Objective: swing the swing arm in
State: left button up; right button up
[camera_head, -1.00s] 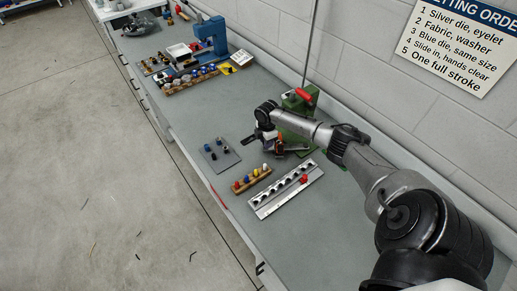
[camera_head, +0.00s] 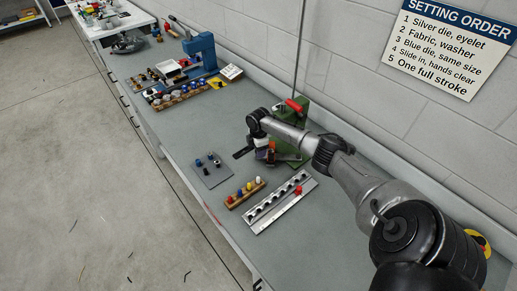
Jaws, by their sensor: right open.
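A green bench press (camera_head: 295,122) with a red-tipped lever (camera_head: 294,105) stands by the wall at the back of the bench. My right arm reaches in from the lower right and crosses in front of it. My right gripper (camera_head: 266,152) points down at the press's front left side and is open. A dark flat bar (camera_head: 242,153) sticks out left of the gripper; I cannot tell whether it is the swing arm or a gripper part. The wrist hides much of the press's lower front, so contact is unclear. My left gripper is not in view.
A grey plate with small pins (camera_head: 213,174), a wooden rack of coloured pegs (camera_head: 245,193) and a silver slotted rail (camera_head: 280,205) with a red piece lie in front. A blue press (camera_head: 202,52) stands farther along.

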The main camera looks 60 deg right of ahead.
notch_tip(320, 180, up, 12)
jog(key=p, duration=0.1)
dwell(0.5)
